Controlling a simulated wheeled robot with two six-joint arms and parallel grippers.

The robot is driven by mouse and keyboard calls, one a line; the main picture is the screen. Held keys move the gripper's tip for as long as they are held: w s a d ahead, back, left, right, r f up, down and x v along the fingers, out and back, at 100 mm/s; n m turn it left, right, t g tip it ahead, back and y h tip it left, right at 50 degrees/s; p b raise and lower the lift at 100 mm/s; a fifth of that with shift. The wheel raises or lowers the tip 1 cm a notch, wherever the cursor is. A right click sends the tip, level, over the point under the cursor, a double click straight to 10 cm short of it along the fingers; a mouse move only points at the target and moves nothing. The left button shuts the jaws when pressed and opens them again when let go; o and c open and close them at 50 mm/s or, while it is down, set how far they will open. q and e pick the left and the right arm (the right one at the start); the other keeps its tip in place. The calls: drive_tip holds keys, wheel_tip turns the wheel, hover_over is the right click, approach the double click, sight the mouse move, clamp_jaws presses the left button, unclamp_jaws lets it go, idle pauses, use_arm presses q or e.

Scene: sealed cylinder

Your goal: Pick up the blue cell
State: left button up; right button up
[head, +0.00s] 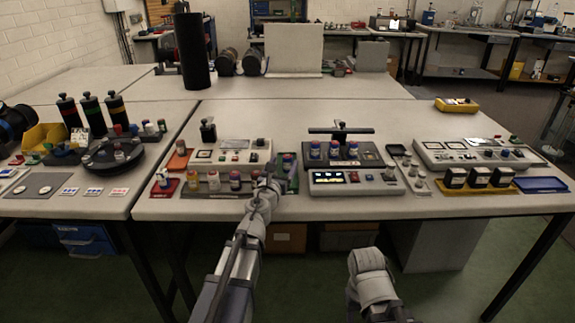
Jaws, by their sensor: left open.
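Several small cylinders with blue parts are in view, and I cannot tell for sure which is the blue cell. One small bluish cylinder (288,160) stands in a dark green holder just right of and behind my left gripper. Other blue cylinders (315,149) stand in a row in the black fixture at the table's middle. My left gripper (266,183) is open over the front edge area of the table, near the bottles and the green holder. Its fingers are small and partly blend with the things behind. My right arm shows low in the picture, but its gripper does not.
A row of capped bottles (213,181) stands left of my left gripper. A control box with a lit display (354,181) is to the right. A yellow tray (478,187) with dark jars and a blue tray (541,185) lie further right. The table's back is mostly clear.

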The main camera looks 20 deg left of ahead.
sight(286, 158)
use_arm(q)
drive_tip(key=w, duration=0.5)
drive_tip(key=shift+w, duration=0.2)
clamp_jaws()
idle(0.3)
